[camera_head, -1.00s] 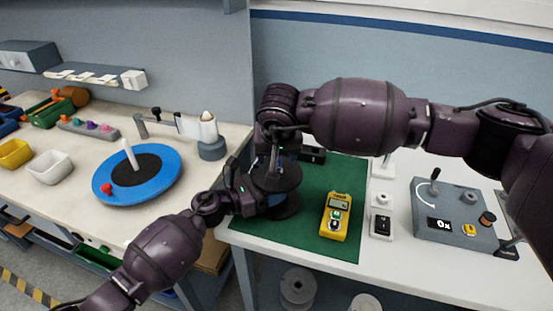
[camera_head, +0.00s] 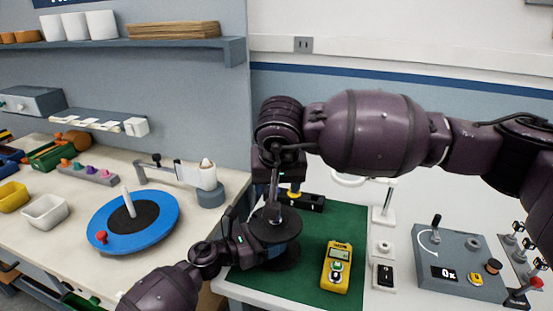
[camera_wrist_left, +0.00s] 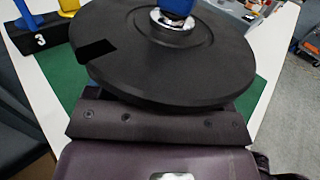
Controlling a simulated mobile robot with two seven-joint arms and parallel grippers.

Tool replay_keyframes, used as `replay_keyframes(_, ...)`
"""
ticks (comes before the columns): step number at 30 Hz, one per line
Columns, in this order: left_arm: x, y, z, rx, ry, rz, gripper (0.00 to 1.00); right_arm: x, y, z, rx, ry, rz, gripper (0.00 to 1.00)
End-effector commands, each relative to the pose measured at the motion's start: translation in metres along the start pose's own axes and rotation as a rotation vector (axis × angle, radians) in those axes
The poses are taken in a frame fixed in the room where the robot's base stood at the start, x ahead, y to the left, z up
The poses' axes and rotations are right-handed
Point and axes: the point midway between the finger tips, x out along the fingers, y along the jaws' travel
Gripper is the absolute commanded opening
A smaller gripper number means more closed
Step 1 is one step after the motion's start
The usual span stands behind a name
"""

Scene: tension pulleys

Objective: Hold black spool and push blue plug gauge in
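The black spool (camera_head: 281,229) stands at the left part of the green mat (camera_head: 318,291). My left gripper (camera_head: 254,242) comes in from the left and is shut on the spool's side. In the left wrist view, the spool's round black top flange (camera_wrist_left: 140,60) fills the upper middle, with a notch at its left. A blue plug gauge (camera_wrist_left: 178,5) sits at the flange's silver central hub; its top is cropped, so its depth is unclear. My right gripper (camera_head: 275,192) points down over the spool's top. Its fingertips are too small and dark to tell if they grip the gauge.
A black stand (camera_head: 308,202) with a yellow plug is behind the spool; it shows a "3" in the left wrist view (camera_wrist_left: 40,42). A yellow meter (camera_head: 336,268) lies to the right. A grey control box (camera_head: 460,265) is farther right. A blue turntable (camera_head: 160,210) is at left.

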Motion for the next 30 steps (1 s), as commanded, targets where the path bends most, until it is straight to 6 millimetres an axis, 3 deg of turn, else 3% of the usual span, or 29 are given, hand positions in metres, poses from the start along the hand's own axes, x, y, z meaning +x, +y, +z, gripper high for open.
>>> replay_keyframes(1,0.0,0.0,0.0,0.0,0.0,0.0,0.82,0.0,0.0,0.0,0.0,0.0,0.0,0.61)
replay_keyframes(4,0.0,0.0,0.0,0.0,0.0,0.0,0.95,0.0,0.0,0.0,0.0,0.0,0.0,0.61)
replay_keyframes(16,-0.009,0.0,-0.001,0.0,0.001,0.001,0.95,0.0,0.0,0.0,0.0,0.0,0.0,0.61)
replay_keyframes(30,-0.092,0.0,-0.001,0.0,0.002,0.002,0.95,0.0,0.0,0.0,0.0,0.0,0.0,0.61)
